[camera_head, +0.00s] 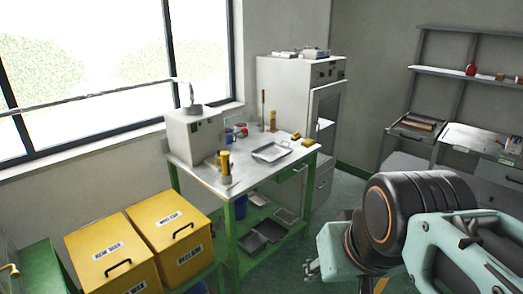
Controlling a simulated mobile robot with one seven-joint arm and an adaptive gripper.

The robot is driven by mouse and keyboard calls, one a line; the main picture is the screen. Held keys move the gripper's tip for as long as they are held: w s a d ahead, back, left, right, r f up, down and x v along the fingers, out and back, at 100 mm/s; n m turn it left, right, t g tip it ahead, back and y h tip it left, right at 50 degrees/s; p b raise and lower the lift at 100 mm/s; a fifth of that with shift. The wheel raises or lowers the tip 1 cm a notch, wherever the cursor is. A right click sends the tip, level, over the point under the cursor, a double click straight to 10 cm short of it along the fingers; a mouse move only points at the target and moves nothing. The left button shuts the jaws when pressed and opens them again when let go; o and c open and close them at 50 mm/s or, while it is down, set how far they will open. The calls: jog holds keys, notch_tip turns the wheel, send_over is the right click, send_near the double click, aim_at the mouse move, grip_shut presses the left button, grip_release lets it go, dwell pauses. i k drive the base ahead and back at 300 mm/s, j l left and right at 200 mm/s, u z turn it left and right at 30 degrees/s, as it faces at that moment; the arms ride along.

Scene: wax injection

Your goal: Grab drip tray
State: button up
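A shallow light metal tray (257,157) lies on the green-framed metal table, right of its middle. Two darker trays, one dark tray (252,244) and another beside it (273,231), lie on the table's lower shelf. I cannot tell from looks alone which one is the drip tray. My arm fills the lower right of the view. A small part of my gripper (311,269) shows at the arm's left end, in front of and right of the table and apart from every tray. Its fingers are too small and hidden to read.
The table (213,181) also bears a white machine (190,137), a yellow-topped cylinder (225,165) and small items. Two yellow lidded bins (110,258) stand at the lower left. A grey cabinet (290,90) stands behind. Shelves and drawers line the right. Green floor (345,185) shows between.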

aim_at(272, 152)
jog(key=i+l+z, duration=0.4)
jog(key=i, duration=0.35)
jog(key=i+z, duration=0.35)
jog(key=i, duration=0.4)
jog(key=i+u, duration=0.15)
jog(key=i, duration=0.4)
jog(key=i+l+u, duration=0.1)
jog(key=i, duration=0.45)
jog(key=i+l+u, duration=0.1)
jog(key=i+u, duration=0.3)
jog(key=i+l+u, duration=0.2)
jog(key=u, duration=0.15)
jog(key=i+l+u, duration=0.25)
jog(key=u, duration=0.15)
jog(key=i+l+u, duration=0.2)
jog(key=l+u, duration=0.2)
